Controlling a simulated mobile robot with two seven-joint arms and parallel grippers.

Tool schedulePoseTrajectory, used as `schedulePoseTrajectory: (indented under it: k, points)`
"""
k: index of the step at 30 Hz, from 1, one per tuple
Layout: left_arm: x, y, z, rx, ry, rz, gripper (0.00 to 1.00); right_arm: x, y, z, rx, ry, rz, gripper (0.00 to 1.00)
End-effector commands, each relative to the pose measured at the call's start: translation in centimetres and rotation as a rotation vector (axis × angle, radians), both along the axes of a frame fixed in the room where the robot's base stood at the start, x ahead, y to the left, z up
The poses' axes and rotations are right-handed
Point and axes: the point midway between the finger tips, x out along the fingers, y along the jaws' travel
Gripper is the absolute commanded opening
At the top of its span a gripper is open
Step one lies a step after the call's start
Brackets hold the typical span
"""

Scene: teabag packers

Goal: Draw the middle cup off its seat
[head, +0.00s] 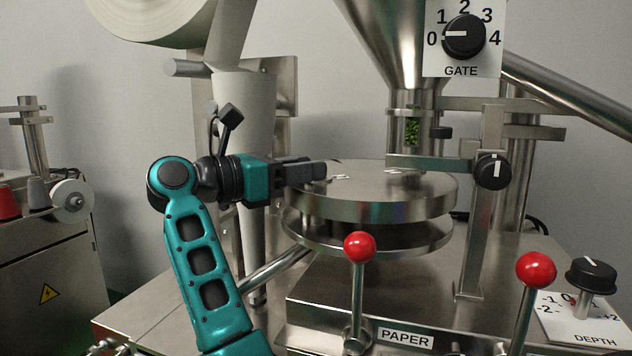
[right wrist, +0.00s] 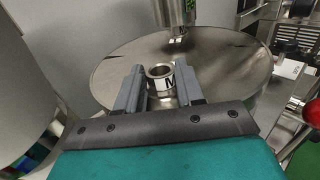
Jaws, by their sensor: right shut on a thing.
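The middle cup (right wrist: 158,79) is a small open metal cup with a dark "M" on a white label. It shows in the right wrist view between the two fingers of my right gripper (right wrist: 160,84), which is shut on it. It appears upright over the round metal turntable (right wrist: 110,66). I cannot tell whether its base touches its seat. In the head view my right gripper (head: 312,172) reaches over the left part of the turntable (head: 380,205), and its fingers hide the cup. My left gripper is not in view.
A hopper (head: 395,40) with a tube of green leaf stands above the turntable's back. A flat bar (head: 430,163) crosses over its right side. Two red-knobbed levers (head: 360,247) (head: 536,268) rise in front. A white cone (head: 245,130) stands behind my arm.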

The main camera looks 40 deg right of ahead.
Motion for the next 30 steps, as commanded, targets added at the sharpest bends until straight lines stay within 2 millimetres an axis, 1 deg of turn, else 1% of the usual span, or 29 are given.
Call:
schedulePoseTrajectory:
  k: [1, 7, 14, 17, 20, 23, 26, 29, 30]
  points:
    - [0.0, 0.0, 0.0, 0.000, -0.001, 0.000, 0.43, 0.0, 0.0, 0.0, 0.000, 0.000, 0.000, 0.23]
    - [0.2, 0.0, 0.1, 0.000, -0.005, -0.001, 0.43, 0.0, 0.0, 0.0, 0.000, 0.000, 0.000, 0.04]
    - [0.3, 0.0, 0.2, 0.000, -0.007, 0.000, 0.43, 0.0, 0.0, 0.1, -0.001, -0.001, 0.001, 0.04]
    - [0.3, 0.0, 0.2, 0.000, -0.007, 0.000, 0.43, 0.0, 0.0, 0.5, -0.001, -0.003, 0.001, 0.04]
    - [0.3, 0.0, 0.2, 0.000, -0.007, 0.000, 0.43, 0.0, 0.0, 1.3, -0.001, -0.004, 0.001, 0.04]
    - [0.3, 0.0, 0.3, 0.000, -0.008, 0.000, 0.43, 0.0, 0.1, 2.7, -0.001, -0.005, 0.003, 0.04]
    - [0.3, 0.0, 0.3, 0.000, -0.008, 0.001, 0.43, 0.0, 0.1, 4.7, 0.000, -0.006, 0.001, 0.04]
    - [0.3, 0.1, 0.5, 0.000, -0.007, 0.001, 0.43, 0.0, 0.0, 7.3, 0.000, -0.007, 0.002, 0.04]
    - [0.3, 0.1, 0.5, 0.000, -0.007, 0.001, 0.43, 0.0, 0.1, 8.6, -0.001, -0.008, 0.002, 0.04]
